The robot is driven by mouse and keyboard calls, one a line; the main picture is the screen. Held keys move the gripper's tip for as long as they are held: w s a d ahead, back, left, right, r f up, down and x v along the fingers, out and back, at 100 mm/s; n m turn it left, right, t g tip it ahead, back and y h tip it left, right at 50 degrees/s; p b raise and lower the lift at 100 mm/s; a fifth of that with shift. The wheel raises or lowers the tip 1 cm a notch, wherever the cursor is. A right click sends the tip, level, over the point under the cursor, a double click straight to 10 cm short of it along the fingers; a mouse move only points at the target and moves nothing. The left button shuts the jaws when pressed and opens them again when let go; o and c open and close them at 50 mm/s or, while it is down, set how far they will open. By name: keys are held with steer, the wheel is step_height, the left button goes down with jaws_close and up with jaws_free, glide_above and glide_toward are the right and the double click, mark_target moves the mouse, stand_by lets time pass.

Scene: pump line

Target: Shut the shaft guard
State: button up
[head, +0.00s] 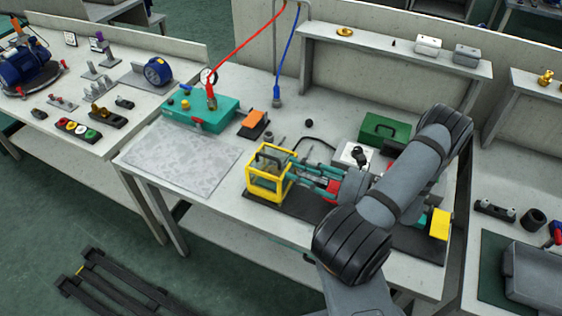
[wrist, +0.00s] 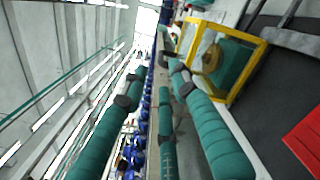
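The shaft guard (head: 251,185) is a yellow-framed cage with clear sides and a dark handle on top. It stands at the left end of a dark base plate (head: 415,243) on the middle bench. In the wrist view the yellow frame (wrist: 262,55) is at upper right, with a teal body and a brass-coloured round part seen through it. My gripper (head: 292,166) lies level just right of the guard, its teal fingers pointing at it. In the wrist view the fingers (wrist: 152,76) are spread with nothing between them. Whether a fingertip touches the frame I cannot tell.
A red part (head: 333,187) sits on the base plate under my gripper; my arm hides much of the plate. A yellow block (head: 440,223) is at its right end. A green box (head: 384,131) stands behind. A grey mat (head: 183,160) leaves free room at left.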

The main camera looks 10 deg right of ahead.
mark_target(278, 161)
steer(key=v, duration=0.3)
steer(key=shift+a, duration=0.1)
steer(key=x, duration=1.1)
steer(key=shift+w+a, duration=0.35)
steer(key=shift+w, duration=0.15)
steer(key=shift+w+d, duration=0.25)
steer(key=shift+d, duration=0.15)
steer(key=shift+s, duration=0.1)
